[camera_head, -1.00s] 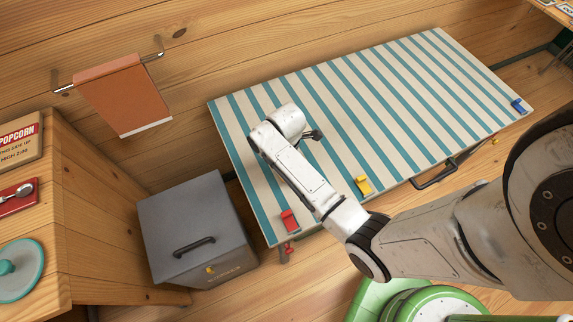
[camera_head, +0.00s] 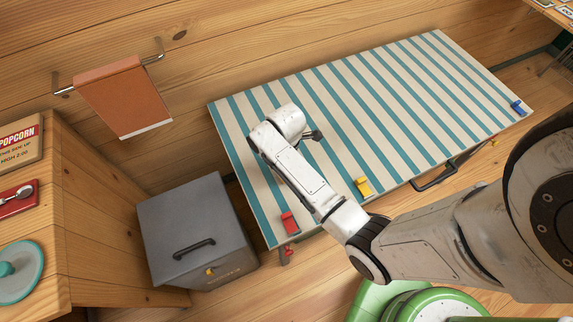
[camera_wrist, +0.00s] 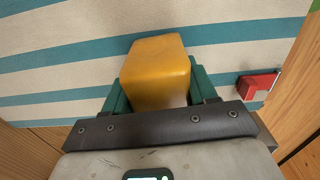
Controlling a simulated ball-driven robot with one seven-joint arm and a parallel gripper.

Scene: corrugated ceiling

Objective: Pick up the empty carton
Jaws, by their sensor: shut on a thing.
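In the wrist view, a plain orange-yellow boxy thing (camera_wrist: 155,62), apparently the carton, sits between the green fingers of my gripper (camera_wrist: 158,88). The gripper is shut on it. The striped table cover (camera_wrist: 60,62) is behind it; I cannot tell whether it touches the cover. No print or opening shows on its visible faces. In the head view the carton and fingers are hidden behind my arm, which reaches over the left part of the blue-green and cream striped table (camera_head: 400,95).
Red (camera_head: 290,222), yellow (camera_head: 363,187) and blue (camera_head: 518,108) clips sit along the table's near edge. A grey lidded box (camera_head: 190,225) stands on the floor to the left. An orange towel (camera_head: 122,95) hangs on the wall rail. The table's right part is clear.

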